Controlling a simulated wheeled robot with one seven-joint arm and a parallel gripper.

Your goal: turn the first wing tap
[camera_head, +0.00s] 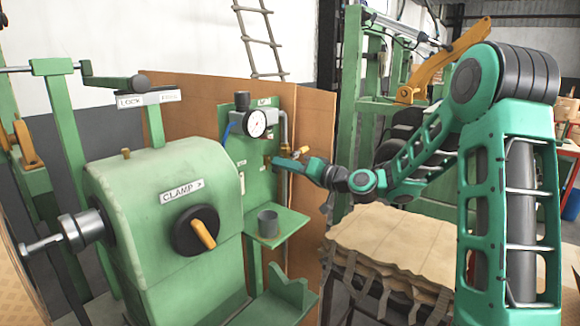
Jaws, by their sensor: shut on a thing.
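A green upright panel (233,155) carries a pressure gauge (256,123) and pipework. My gripper (272,160) reaches in from the right and is at the panel, just below the gauge. It is shut on the wing tap there; the jaws and the small size hide most of the tap, so its angle cannot be told. A brass-coloured fitting (304,151) shows on the right beside my gripper, close to the grey pipe; whether it is another tap cannot be told.
A green shelf with a grey cup (267,223) lies below my gripper. The green clamp machine (130,200) with a black and orange knob (197,231) stands at left. A brown board (318,120) is behind the panel. A covered crate (390,235) stands under my arm.

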